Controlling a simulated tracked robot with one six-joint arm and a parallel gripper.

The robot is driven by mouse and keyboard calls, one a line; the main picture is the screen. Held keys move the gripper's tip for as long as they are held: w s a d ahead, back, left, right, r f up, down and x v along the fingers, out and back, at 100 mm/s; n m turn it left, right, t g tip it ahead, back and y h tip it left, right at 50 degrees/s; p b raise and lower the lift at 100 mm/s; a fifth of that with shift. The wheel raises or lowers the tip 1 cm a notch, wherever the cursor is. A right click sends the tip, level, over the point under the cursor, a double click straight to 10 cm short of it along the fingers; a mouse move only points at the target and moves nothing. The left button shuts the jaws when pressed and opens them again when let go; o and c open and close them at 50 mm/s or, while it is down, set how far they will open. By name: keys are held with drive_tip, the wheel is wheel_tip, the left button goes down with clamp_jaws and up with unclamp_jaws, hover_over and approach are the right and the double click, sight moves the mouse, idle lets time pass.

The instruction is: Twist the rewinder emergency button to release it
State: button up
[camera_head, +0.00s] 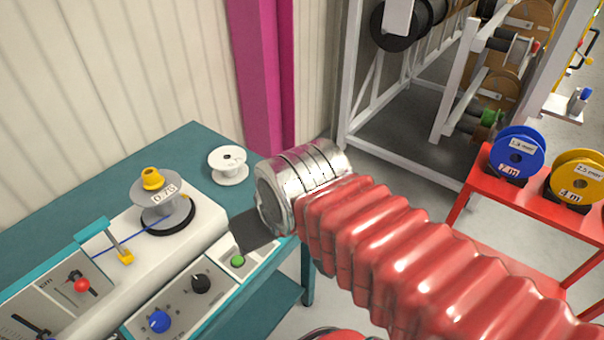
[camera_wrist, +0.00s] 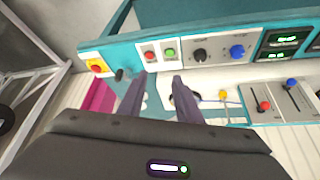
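The emergency button (camera_wrist: 97,66), a red knob on a yellow plate, shows at the left end of the teal rewinder panel (camera_wrist: 122,55) in the wrist view. In the head view it does not show. My gripper (camera_wrist: 159,78) is open, with two dark fingers apart and nothing visible held between them. Its fingertips are to the right of the emergency button in the wrist view, apart from it. In the head view only a dark piece of my gripper (camera_head: 252,232) shows at the end of my red-sleeved arm.
The panel also has a red button (camera_wrist: 149,56), a green button (camera_wrist: 169,53), a black knob (camera_wrist: 199,55) and a blue knob (camera_wrist: 237,51). A grey spool (camera_head: 178,217) and a white spool (camera_head: 228,165) stand nearby. A red bench (camera_head: 470,200) bears blue and yellow reels.

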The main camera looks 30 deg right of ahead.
drive_tip(key=shift+o, duration=0.5)
drive_tip(key=shift+o, duration=0.6)
drive_tip(key=shift+w, duration=0.1)
drive_tip(key=o, duration=0.3)
drive_tip(key=shift+w+d+r, duration=0.25)
drive_tip(key=shift+w+r, duration=0.1)
drive_tip(key=shift+w, duration=0.15)
drive_tip(key=w+d+r+n+g, duration=0.1)
drive_tip(key=w+d+n+g, duration=0.1)
drive_tip(key=w+d, duration=0.4)
drive_tip(key=w+d+n+g, duration=0.1)
drive_tip(key=w+d, duration=0.2)
drive_tip(key=w, duration=0.5)
drive_tip(key=w+d+f+n+g, duration=0.1)
drive_tip(key=w+d+f, duration=0.2)
drive_tip(key=d, duration=0.2)
drive_tip(key=w+d+f+n, duration=0.1)
drive_tip(key=w+d+f, duration=0.2)
drive_tip(key=w+d, duration=0.1)
drive_tip(key=w+d+f+n+g, duration=0.1)
drive_tip(key=w+d+f, duration=0.2)
drive_tip(key=d, duration=0.3)
drive_tip(key=shift+w+d+n+g, duration=0.3)
drive_tip(key=shift+w+d, duration=0.05)
drive_tip(key=shift+d, duration=0.05)
